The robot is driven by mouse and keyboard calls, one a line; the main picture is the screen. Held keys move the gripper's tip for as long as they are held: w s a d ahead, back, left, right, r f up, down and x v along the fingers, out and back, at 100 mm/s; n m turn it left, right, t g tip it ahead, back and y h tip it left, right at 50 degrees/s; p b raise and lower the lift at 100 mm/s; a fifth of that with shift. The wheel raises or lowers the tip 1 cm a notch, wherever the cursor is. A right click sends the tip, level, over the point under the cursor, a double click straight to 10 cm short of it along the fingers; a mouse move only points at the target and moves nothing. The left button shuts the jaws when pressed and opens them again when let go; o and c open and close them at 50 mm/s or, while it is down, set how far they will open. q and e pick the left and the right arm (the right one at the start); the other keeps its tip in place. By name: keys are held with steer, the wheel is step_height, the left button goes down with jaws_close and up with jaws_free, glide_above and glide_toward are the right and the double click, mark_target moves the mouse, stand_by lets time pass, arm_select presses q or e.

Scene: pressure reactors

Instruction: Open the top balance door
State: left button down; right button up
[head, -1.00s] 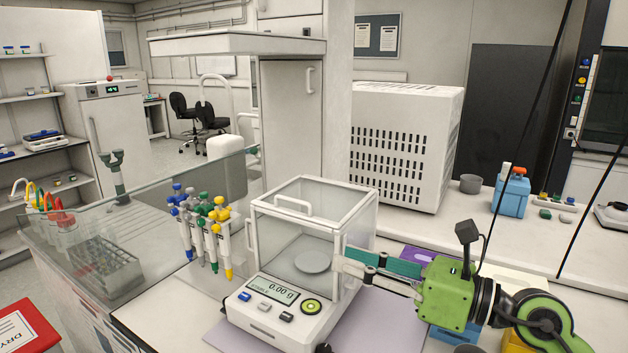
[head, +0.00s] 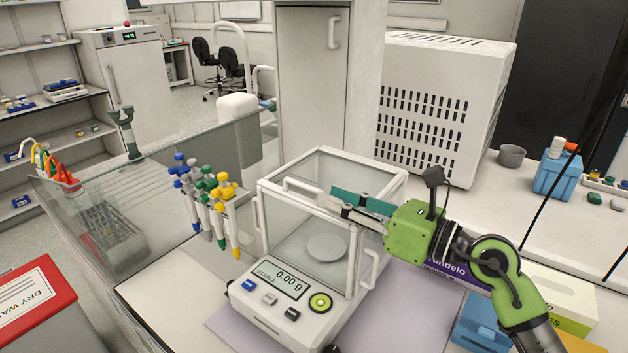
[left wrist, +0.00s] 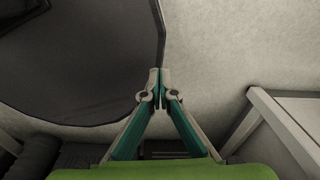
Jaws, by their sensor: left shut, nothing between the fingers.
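The balance (head: 302,319) stands on the bench with a glass draft shield, its display reading 0.00 g. Its top door (head: 335,170) is a clear pane in a white frame and looks closed, with a white bar handle (head: 299,186) near its left side. My right gripper (head: 327,196) comes in from the right, open and empty. Its fingertips appear at the shield's upper front edge, right of the top handle; whether they touch is unclear. My left gripper (left wrist: 158,76) shows only in the left wrist view, fingertips together, holding nothing.
A rack of coloured pipettes (head: 208,195) stands close to the balance's left. A large white vented box (head: 440,105) stands behind it. A blue box (head: 480,325) and a tissue box (head: 560,300) lie under my right arm.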

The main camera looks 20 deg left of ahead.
mark_target(314, 190)
steer(key=p+x, duration=0.1)
steer(key=x, duration=0.4)
steer(key=shift+a, duration=0.25)
steer(key=shift+w, duration=0.1)
jaws_close()
